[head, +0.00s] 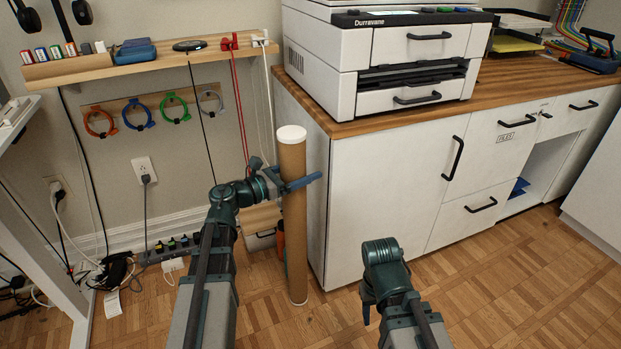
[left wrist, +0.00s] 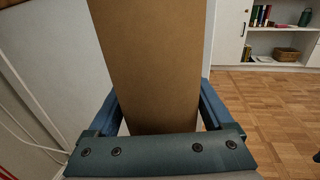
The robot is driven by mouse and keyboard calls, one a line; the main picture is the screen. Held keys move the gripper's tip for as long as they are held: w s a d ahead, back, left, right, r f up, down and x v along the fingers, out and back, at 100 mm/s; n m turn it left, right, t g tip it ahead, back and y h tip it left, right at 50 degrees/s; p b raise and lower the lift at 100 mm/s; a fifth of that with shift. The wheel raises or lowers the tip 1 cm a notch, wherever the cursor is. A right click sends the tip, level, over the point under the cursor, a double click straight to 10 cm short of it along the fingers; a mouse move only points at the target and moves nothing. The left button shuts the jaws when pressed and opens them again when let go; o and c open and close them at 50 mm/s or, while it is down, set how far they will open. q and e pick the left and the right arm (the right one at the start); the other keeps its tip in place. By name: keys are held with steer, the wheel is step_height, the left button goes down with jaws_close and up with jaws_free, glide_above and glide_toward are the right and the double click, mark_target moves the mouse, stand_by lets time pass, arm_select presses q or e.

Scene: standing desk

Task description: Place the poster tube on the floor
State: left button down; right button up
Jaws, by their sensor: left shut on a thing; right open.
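The poster tube (head: 294,225) is a tall brown cardboard cylinder with a white cap on top. It stands upright in front of the left end of the white cabinet. My left gripper (head: 300,183) is shut around its upper part. In the left wrist view the tube (left wrist: 150,65) fills the space between the blue fingers of my left gripper (left wrist: 160,115). The tube's lower end is over the parquet floor (head: 262,312); I cannot tell for sure whether it touches. My right gripper (head: 368,304) is low at the right, away from the tube, open and empty.
A white cabinet (head: 385,200) with a wooden top and a printer (head: 385,60) stands close to the right of the tube. A drawer box (head: 262,238) is partly hidden behind it. Cables and a power strip (head: 170,253) lie along the wall. The floor in front is clear.

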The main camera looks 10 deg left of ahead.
arm_select(q)
steer(key=shift+f, duration=0.4)
steer(key=shift+r, duration=0.1)
arm_select(e)
steer(key=shift+w+d+f, duration=0.1)
steer(key=shift+d+f, duration=0.15)
steer(key=shift+f, duration=0.05)
arm_select(q)
jaws_free()
arm_select(e)
steer(key=shift+f, duration=0.15)
arm_select(q)
steer(key=shift+s+a, duration=0.2)
steer(key=shift+s, duration=0.05)
steer(key=v, duration=1.1)
steer(key=shift+a, duration=0.15)
